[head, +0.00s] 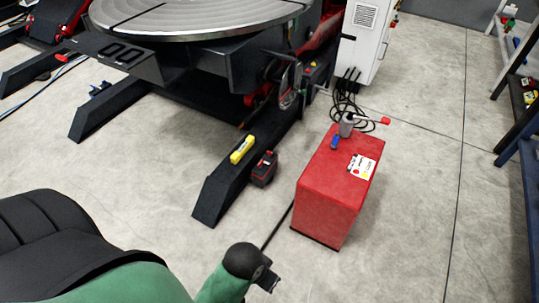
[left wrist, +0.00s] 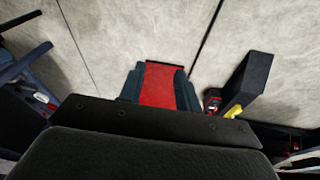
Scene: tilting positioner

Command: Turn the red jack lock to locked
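A red box (head: 335,187) stands on the floor right of the positioner. On its top is a grey post (head: 347,124) with a lever ending in a red handle (head: 384,121), pointing right. This looks like the jack lock. A small blue part (head: 335,142) and a white label (head: 361,166) are beside it. My left gripper (head: 268,276) is below and left of the box, apart from it. In the left wrist view its dark fingers (left wrist: 160,90) are spread, with red of the box (left wrist: 160,72) visible between them. My right gripper is not in view.
The positioner's round table (head: 195,15) and dark base leg (head: 240,170) are left of the box. On the leg is a yellow item (head: 242,149); a red-black item (head: 264,169) is beside it. A white cabinet (head: 368,35) with black cables stands behind. Floor right of the box is clear.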

